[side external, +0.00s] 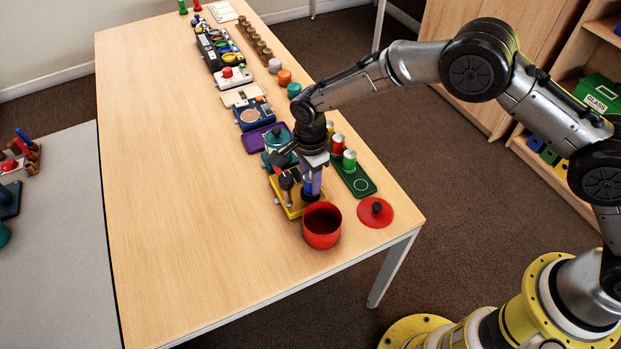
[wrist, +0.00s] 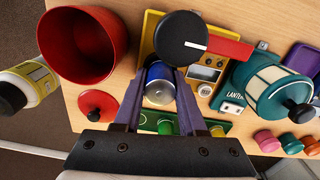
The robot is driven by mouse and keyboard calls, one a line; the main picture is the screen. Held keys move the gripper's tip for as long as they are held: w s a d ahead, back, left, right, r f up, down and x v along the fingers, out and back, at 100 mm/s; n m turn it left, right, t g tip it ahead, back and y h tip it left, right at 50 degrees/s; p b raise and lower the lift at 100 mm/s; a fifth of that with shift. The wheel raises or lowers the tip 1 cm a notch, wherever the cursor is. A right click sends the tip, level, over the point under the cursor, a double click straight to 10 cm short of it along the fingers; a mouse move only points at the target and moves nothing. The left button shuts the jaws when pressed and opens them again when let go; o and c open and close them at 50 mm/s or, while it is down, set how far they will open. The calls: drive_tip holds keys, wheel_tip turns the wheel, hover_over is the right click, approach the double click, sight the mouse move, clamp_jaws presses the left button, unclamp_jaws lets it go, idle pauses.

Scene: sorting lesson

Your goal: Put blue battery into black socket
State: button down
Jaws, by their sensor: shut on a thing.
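My gripper (wrist: 163,80) has its two purple fingers shut on a blue battery (wrist: 159,74), one finger on each side. In the wrist view the battery shows its silvery end, beside the yellow device (wrist: 222,40) with a black knob and red lever. In the side view my gripper (side external: 313,170) points down over the table at that yellow device (side external: 293,212).
A red pot (side external: 322,228) stands close in front, with its red lid (side external: 376,213) to the right. A green tray (side external: 362,187) with several batteries is at the right. A teal lantern (wrist: 280,85) stands beside the device. The table's left side is clear.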

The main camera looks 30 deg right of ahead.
drive_tip(key=shift+f, duration=0.25)
drive_tip(key=c, duration=0.8)
unclamp_jaws()
drive_tip(key=shift+o, duration=0.2)
drive_tip(key=shift+r, duration=5.5)
drive_tip(key=shift+r, duration=3)
